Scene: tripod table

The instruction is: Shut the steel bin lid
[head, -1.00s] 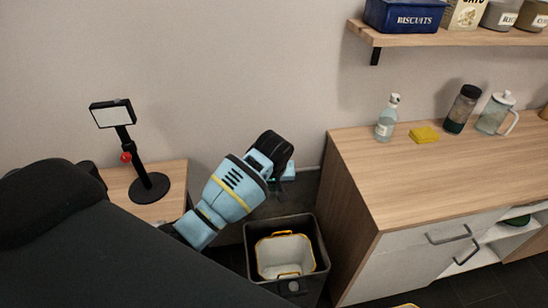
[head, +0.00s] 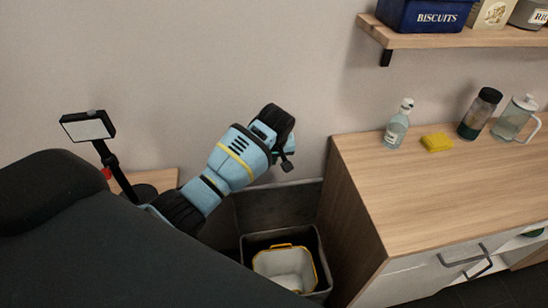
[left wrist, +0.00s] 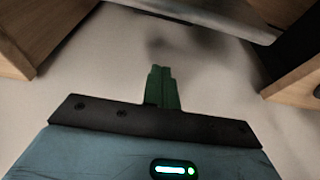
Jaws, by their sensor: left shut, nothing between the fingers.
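The dark steel bin (head: 325,270) stands on the floor between the small side table and the wooden cabinet. Its lid (head: 262,209) is open, standing up at the back of the bin near the wall. A white liner bucket with a yellow rim (head: 285,265) shows inside. My left gripper (head: 287,164) is shut and empty, just above the lid's upper edge in the head view; I cannot tell whether it touches the lid. In the left wrist view its green fingers (left wrist: 162,88) are together, with the pale wall beyond them. My right gripper is not in view.
The cabinet (head: 430,200) closes off the right side, with a soap bottle (head: 397,125), yellow sponge (head: 437,142) and jars on top. A shelf (head: 450,40) hangs above right.

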